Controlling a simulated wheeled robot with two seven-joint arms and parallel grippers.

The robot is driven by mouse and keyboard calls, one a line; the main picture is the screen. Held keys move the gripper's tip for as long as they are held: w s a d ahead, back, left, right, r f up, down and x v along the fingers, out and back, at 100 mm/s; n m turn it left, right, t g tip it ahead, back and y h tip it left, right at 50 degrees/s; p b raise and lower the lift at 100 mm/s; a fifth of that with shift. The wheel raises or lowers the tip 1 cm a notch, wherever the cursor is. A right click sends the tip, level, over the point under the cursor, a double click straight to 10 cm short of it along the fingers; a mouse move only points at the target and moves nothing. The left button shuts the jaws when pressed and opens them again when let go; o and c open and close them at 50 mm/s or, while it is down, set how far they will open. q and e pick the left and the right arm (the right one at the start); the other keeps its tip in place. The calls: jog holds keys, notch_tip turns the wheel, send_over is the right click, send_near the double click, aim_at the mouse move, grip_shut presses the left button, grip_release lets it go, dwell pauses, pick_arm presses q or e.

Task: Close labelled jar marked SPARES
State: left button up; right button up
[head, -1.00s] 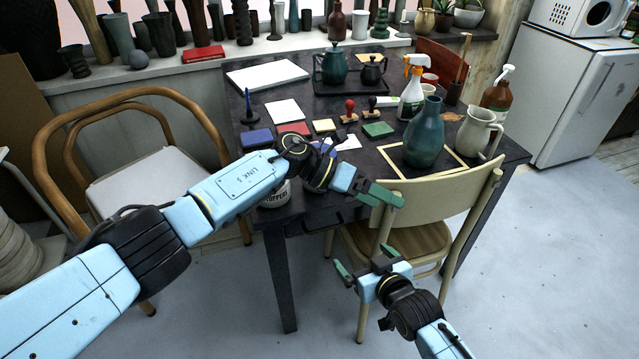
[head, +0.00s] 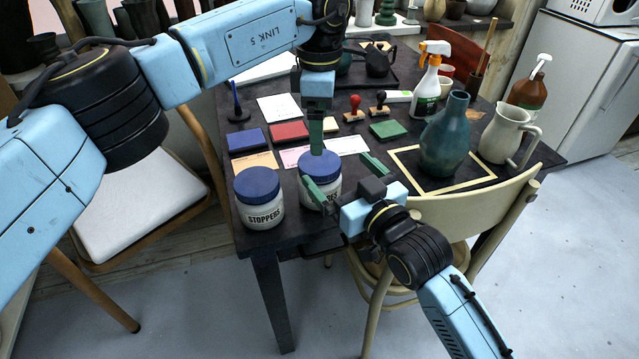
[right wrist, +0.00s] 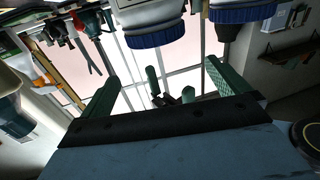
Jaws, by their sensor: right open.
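A white jar (head: 330,188) with a blue lid (head: 319,165) stands near the table's front edge. Its label is mostly hidden and only its last letters show, fitting SPARES. The lid sits on top; I cannot tell whether it is tight. My left gripper (head: 317,150) points down at this lid from above, its tip at or just above it; its finger gap is not visible. My right gripper (head: 345,176) is open at the jar's front right, one finger in front of the jar and one to its right. In the right wrist view, its empty fingers (right wrist: 160,85) show below two upside-down blue lids.
A similar jar marked STOPPERS (head: 261,212), blue lid on, stands close on the left. A teal vase (head: 445,142), cream jug (head: 503,135) and spray bottle (head: 427,90) stand to the right. A chair (head: 480,205) stands at the table's front right. Coloured pads lie behind the jars.

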aim_at(331, 194)
jog(key=f, duration=0.8)
jog(key=shift+w+a, duration=0.1)
jog(key=shift+w, duration=0.15)
jog(key=x, duration=0.7)
jog(key=shift+r, duration=0.1)
